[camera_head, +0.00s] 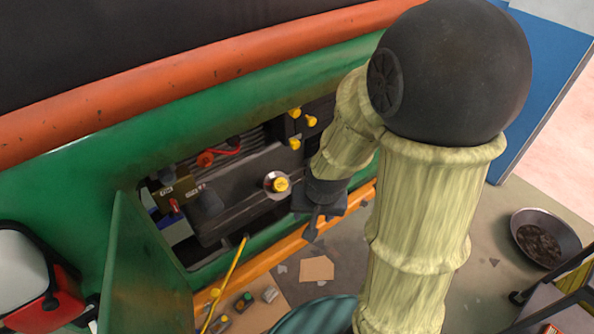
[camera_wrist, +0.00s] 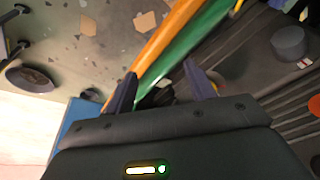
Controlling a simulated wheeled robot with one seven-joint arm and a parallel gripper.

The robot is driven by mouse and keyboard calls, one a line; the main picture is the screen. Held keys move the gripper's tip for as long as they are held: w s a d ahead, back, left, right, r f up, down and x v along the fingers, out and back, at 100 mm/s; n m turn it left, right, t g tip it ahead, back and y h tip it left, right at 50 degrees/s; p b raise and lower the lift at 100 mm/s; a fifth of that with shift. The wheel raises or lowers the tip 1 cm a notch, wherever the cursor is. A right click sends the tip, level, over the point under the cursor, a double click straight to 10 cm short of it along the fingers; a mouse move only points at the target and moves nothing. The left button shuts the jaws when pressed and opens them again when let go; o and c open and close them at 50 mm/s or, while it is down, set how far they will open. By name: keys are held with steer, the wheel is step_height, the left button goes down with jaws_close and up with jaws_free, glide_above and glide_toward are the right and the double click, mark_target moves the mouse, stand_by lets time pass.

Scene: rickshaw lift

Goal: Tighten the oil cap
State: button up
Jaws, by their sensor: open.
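The likely oil cap (camera_head: 281,185) is a round yellow cap in a pale metal ring on the dark engine block (camera_head: 248,185), inside the open green engine bay. My gripper (camera_head: 317,213) is just right of and slightly below it in the head view, apart from it in the picture. In the wrist view my gripper (camera_wrist: 162,88) has its two dark fingers spread, with the green and orange edge behind them. A little yellow shows by the fingers, too hidden to identify. How far the cap is in depth I cannot tell.
Several yellow knobs (camera_head: 295,144) stand up-right of the cap. A red cap (camera_head: 205,160) is up-left. An open green door (camera_head: 148,275) and a yellow rod (camera_head: 226,280) stand in front at left. An orange sill (camera_head: 290,243) borders the bay. A pan (camera_head: 545,238) sits on the floor.

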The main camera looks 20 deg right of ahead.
steer(key=w+r+m+t+y+p, duration=0.1)
steer(key=w+m+p, duration=0.3)
steer(key=m+p, duration=0.4)
steer(key=w+a+r+m+t+y+p, duration=0.1)
steer(key=w+m+t+p, duration=0.2)
steer(key=m+p, duration=0.6)
steer(key=w+m, duration=0.2)
steer(key=m, duration=0.4)
steer(key=shift+a+r+y, duration=0.2)
steer(key=shift+a+y, duration=0.1)
steer(key=shift+y, duration=0.1)
steer(key=shift+f, duration=0.1)
